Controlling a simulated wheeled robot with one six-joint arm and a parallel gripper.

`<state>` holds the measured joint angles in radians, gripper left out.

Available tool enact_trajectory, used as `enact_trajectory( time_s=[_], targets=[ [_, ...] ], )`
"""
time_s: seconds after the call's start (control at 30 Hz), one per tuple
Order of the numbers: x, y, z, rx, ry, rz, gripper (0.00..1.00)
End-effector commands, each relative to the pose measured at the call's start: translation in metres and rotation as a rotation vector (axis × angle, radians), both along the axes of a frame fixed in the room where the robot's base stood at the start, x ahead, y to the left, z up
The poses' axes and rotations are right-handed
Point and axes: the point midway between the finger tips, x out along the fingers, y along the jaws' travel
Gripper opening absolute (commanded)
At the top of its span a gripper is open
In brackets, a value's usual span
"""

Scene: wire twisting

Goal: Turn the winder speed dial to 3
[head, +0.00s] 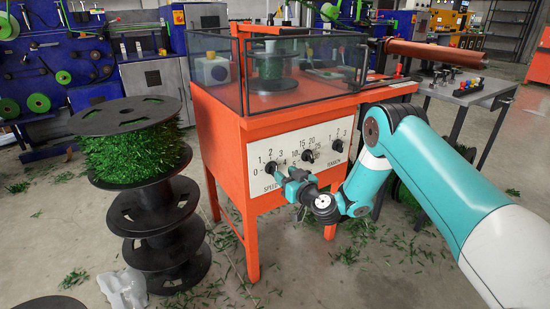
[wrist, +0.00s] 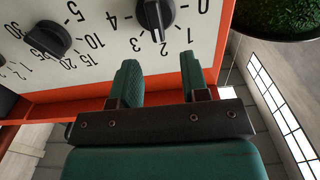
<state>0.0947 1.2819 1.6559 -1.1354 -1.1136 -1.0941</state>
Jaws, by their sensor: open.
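The speed dial (head: 275,162) is a black knob at the left of the white panel (head: 238,150), on the front of the orange winder. Numbers from 0 upward ring it. My gripper (head: 283,180) is just in front of and below the dial. In the wrist view its two green fingers (wrist: 159,62) are apart and empty, with their tips short of the knob.
A second dial (head: 307,156) and a tension dial (head: 337,146) sit to the right on the panel. A spool stack with green wire (head: 135,150) stands left of the winder. A glass case (head: 215,70) tops it. Green scraps litter the floor.

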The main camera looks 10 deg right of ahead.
Motion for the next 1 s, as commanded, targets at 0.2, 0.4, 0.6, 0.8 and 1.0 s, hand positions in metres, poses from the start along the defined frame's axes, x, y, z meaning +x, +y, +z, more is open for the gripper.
enact_trajectory(
  time_s=[0.2, 0.4, 0.6, 0.8, 1.0],
  targets=[
    [0.031, 0.011, 0.001, -0.002, -0.005, 0.002, 0.41],
    [0.053, 0.018, -0.001, -0.002, -0.003, 0.001, 0.41],
    [0.063, 0.02, 0.0, 0.002, -0.002, -0.003, 0.41],
    [0.064, 0.02, 0.0, 0.001, -0.001, -0.003, 0.41],
    [0.064, 0.02, 0.0, 0.001, -0.001, -0.003, 0.09]
  ],
)
